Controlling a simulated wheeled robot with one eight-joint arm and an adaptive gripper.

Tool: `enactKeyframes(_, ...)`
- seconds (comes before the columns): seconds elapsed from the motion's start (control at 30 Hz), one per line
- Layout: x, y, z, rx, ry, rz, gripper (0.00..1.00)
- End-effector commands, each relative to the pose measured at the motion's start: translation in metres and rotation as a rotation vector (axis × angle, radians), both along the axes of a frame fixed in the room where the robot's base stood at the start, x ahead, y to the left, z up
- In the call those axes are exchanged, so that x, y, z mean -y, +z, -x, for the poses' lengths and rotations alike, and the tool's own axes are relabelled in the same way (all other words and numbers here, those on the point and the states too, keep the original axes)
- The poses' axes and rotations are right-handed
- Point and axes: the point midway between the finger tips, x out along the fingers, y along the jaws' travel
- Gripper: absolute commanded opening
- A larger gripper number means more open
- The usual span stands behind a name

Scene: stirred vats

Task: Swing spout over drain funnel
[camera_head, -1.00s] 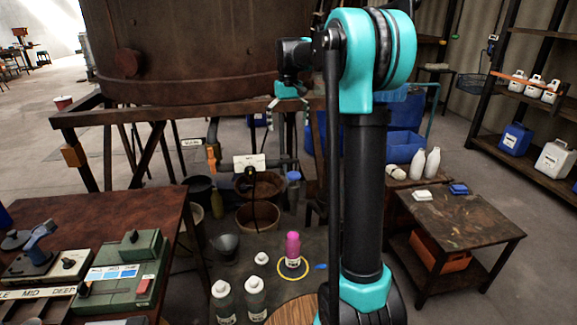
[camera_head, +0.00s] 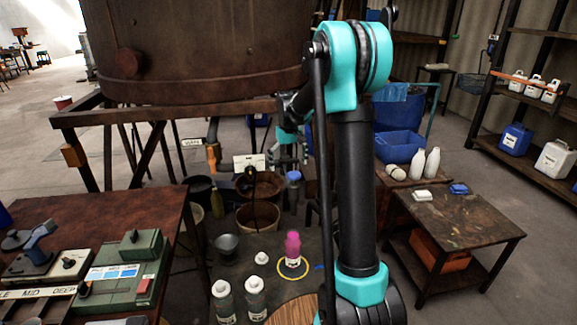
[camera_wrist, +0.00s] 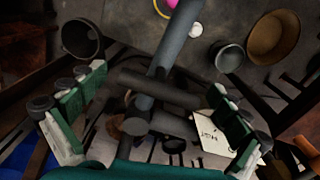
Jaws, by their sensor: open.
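The grey pipe of the spout (camera_wrist: 172,60) runs from the top middle of the wrist view down between my fingers, with a grey cross-bar (camera_wrist: 158,90) on it. My gripper (camera_wrist: 155,115) is open, its green-padded fingers apart on either side of the pipe. I cannot tell whether either finger touches it. In the head view my gripper (camera_head: 287,150) is low beside the vat frame, partly hidden by my arm. A dark, round, open-mouthed vessel (camera_wrist: 82,38), perhaps the drain funnel, is at the upper left of the wrist view. My arm seems to hide it in the head view.
A big brown vat (camera_head: 190,50) stands on a rusty frame (camera_head: 85,120). Below are a grey cup (camera_head: 227,246), a brown pot (camera_head: 258,216) and a pink bottle (camera_head: 292,248). A white card (camera_wrist: 217,136) lies near my right finger. A low table (camera_head: 460,215) stands right.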

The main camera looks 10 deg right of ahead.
Motion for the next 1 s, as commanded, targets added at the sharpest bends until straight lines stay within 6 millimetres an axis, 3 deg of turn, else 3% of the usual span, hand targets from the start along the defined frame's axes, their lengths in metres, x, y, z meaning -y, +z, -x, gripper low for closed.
enactKeyframes(0.3,0.0,-0.0022,-0.0001,0.0,0.0,0.0,0.99)
enactKeyframes(0.87,0.0001,-0.002,-0.0001,0.0,0.0,0.0,0.29)
enactKeyframes(1.0,0.0001,-0.0021,-0.0001,0.0,0.0,0.0,0.28)
